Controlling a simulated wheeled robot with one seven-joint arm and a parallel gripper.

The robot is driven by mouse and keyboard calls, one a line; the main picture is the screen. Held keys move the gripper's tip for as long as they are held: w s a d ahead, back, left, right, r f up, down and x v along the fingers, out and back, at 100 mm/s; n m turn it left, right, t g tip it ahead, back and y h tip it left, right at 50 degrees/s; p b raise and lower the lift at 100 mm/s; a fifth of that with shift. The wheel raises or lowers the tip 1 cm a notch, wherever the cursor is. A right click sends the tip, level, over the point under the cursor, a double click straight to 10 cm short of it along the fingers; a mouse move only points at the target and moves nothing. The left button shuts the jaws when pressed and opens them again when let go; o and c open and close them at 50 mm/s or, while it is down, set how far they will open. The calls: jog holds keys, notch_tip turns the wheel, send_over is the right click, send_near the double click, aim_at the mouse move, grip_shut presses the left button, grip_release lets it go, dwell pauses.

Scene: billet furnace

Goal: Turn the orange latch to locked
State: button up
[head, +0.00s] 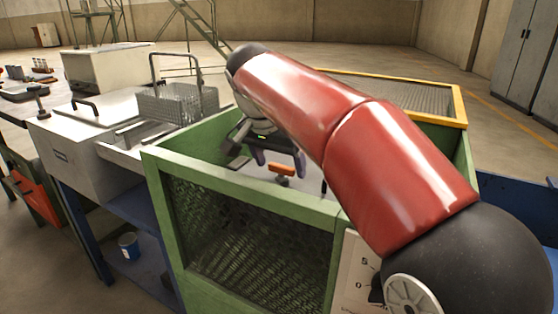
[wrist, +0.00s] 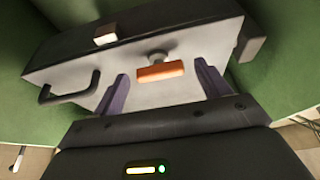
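The orange latch (head: 281,169) is a short bar on a grey knob, on the light panel inside the green enclosure. In the wrist view the orange latch (wrist: 160,72) lies nearly level across the picture, slightly tilted. My gripper (head: 278,160) is inside the enclosure, close to the latch. In the wrist view the purple fingers of my gripper (wrist: 160,80) are spread apart, one on each side of the latch. Gaps show between the latch and both fingers, so it is not held.
The green mesh enclosure (head: 170,225) surrounds my gripper, with a yellow-framed mesh panel (head: 455,100) behind. In the wrist view a black handle (wrist: 70,92) sits left of the latch. A wire basket (head: 180,105) stands on the bench at left.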

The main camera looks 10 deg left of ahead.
jog(key=v, duration=0.7)
jog(key=shift+r, duration=0.4)
jog(key=shift+s, duration=0.1)
